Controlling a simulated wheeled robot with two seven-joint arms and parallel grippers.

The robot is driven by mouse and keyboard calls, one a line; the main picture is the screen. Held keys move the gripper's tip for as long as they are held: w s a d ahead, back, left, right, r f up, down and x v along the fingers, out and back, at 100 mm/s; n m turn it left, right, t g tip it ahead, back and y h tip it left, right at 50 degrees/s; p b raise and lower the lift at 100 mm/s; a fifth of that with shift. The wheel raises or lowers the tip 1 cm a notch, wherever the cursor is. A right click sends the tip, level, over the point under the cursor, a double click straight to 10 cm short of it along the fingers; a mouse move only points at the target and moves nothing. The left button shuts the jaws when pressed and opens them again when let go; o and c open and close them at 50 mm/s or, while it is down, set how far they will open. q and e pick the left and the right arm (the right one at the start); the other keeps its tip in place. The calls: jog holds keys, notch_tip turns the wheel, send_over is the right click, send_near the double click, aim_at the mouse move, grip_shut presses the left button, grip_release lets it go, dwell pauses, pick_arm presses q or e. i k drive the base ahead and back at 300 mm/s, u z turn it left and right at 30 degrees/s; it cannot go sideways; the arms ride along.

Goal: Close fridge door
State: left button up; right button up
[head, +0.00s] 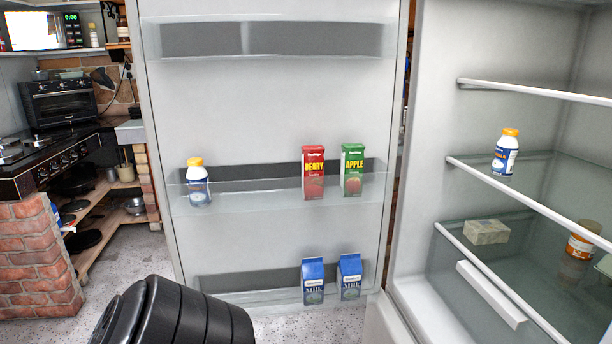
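The fridge door (275,120) stands wide open in the middle of the head view, its inner side facing me. Its shelves hold a white bottle with a yellow cap (198,183), a red berry carton (313,173), a green apple carton (352,170) and two blue milk cartons (313,281). The open fridge body (480,60) is at the right. A black ribbed part of my own arm shows at the bottom left, in front of the door's lower edge. Neither of my grippers shows.
Inside the fridge are another yellow-capped bottle (505,152), a pale block (486,232) and an orange-labelled jar (583,239). A brick plinth (35,260) with a stove and a toaster oven (60,101) stands at the left. Some speckled floor (125,255) is clear between plinth and door.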

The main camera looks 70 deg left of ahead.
aim_at(238, 87)
jog(key=k, duration=0.9)
jog(key=u, duration=3.3)
jog(key=i, duration=3.7)
jog(key=z, duration=4.15)
jog(key=i, duration=0.45)
jog(key=u, duration=0.15)
